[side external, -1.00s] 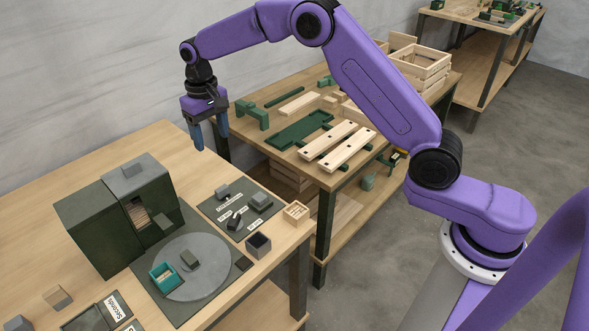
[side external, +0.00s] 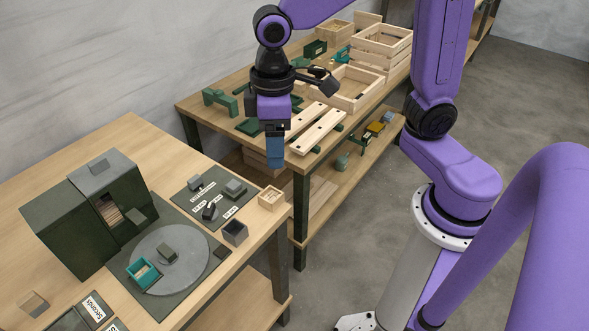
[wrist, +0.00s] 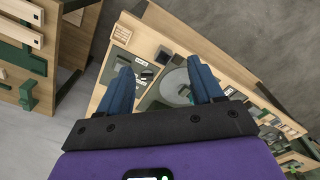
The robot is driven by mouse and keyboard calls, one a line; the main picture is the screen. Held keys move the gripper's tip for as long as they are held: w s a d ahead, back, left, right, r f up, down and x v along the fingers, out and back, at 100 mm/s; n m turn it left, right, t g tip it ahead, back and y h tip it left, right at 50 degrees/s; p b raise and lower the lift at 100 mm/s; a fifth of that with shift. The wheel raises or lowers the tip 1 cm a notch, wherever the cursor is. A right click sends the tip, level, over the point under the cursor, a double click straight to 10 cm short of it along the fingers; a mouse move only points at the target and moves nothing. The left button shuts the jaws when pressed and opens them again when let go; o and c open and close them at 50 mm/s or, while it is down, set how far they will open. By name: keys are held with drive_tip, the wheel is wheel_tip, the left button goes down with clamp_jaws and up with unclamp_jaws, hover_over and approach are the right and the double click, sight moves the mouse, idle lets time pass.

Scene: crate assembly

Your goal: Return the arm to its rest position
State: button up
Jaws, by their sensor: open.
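My gripper (side external: 275,152) has blue fingers and a purple body. In the side external view it points down in the air near the gap between the two benches. In the wrist view my gripper (wrist: 165,85) shows its two fingers apart with nothing between them. The work bench with the turntable lies far below and beyond the fingertips. The gripper touches nothing that I can see.
The near bench (side external: 135,140) holds a dark green box machine (side external: 80,215), a grey turntable (side external: 190,270) with a teal box (side external: 143,272), and a small wooden crate (side external: 270,198). The rear bench (side external: 190,103) carries wooden slats (side external: 318,130), green fixtures and a stacked crate (side external: 383,45). Open floor (side external: 530,110) lies right.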

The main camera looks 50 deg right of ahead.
drive_tip(key=s+d+f+n, duration=0.1)
drive_tip(key=s+d+n, duration=0.1)
drive_tip(key=s+d, duration=0.2)
drive_tip(key=s+d+f+n, duration=0.1)
drive_tip(key=s+d, duration=0.4)
drive_tip(key=s, duration=0.6)
drive_tip(key=shift+d+n, duration=0.2)
drive_tip(key=shift+n, duration=0.4)
idle(1.4)
